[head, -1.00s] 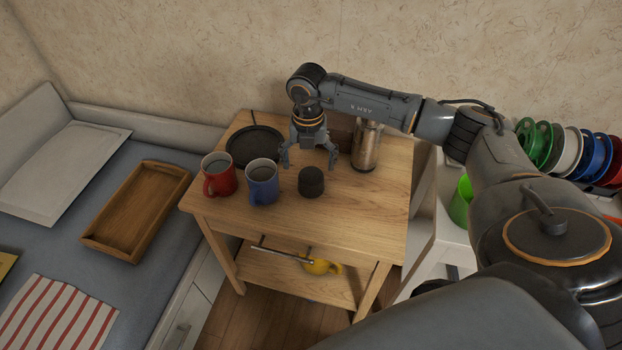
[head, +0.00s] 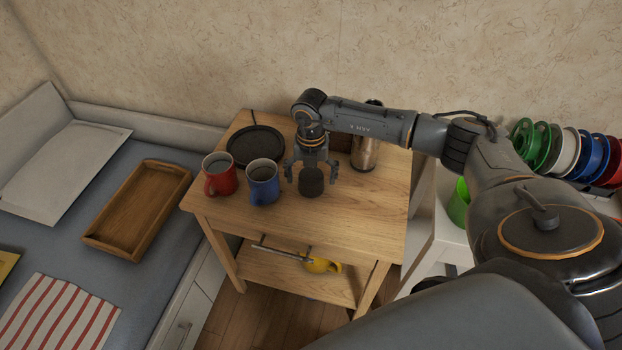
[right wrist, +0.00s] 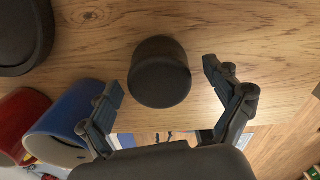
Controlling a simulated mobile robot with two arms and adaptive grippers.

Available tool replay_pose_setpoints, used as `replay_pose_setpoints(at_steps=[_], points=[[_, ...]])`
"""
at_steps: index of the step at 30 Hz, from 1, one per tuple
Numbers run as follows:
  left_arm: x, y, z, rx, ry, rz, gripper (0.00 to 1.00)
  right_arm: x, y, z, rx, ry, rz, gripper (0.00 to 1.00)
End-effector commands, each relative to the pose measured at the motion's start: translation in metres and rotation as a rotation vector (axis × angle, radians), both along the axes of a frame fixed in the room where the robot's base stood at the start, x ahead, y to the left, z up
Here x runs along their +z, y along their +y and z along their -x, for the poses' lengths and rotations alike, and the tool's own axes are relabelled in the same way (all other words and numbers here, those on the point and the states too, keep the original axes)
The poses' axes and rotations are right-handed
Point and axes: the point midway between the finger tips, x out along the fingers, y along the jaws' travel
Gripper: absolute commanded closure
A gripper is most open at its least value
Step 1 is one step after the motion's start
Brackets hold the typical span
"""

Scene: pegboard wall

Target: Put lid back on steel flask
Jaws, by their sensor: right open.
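The black lid (head: 311,182) is a short dark cylinder standing on the wooden cart top, near its front middle. The steel flask (head: 364,152) stands upright behind and to the right of it, partly hidden by my right forearm; a dark top part shows above the arm. My right gripper (head: 311,175) is open and points down, with its fingers on either side of the lid. In the right wrist view the lid (right wrist: 159,72) lies between and slightly beyond the open fingertips, with a gap on both sides. My left gripper is not in view.
A blue mug (head: 263,184) stands close to the left of my right gripper, with a red mug (head: 219,178) beyond it. A round black plate (head: 257,146) lies behind them. The cart top (head: 365,205) is clear at the front right. A yellow object (head: 320,265) is on the lower shelf.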

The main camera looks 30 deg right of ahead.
Motion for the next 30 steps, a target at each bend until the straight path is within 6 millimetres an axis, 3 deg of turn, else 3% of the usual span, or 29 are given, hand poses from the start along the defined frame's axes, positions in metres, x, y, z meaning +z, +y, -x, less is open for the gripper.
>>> replay_pose_setpoints(at_steps=[3, 4, 12, 23, 30], points=[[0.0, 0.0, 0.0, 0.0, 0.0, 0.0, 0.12, 0.0, 0.0, 0.0, 0.0, 0.0, 0.0, 0.09], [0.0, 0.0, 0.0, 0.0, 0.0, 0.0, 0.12, 0.0, 0.0, 0.0, 0.0, 0.0, 0.0, 0.14], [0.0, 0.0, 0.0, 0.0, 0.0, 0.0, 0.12, 0.001, 0.0, 0.0, 0.0, 0.0, 0.0, 0.67], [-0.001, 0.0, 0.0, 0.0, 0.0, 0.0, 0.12, 0.004, 0.0, -0.001, 0.0, -0.002, -0.001, 0.67], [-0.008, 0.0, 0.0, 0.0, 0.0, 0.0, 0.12, 0.03, -0.001, -0.001, 0.001, -0.006, 0.001, 0.67]])
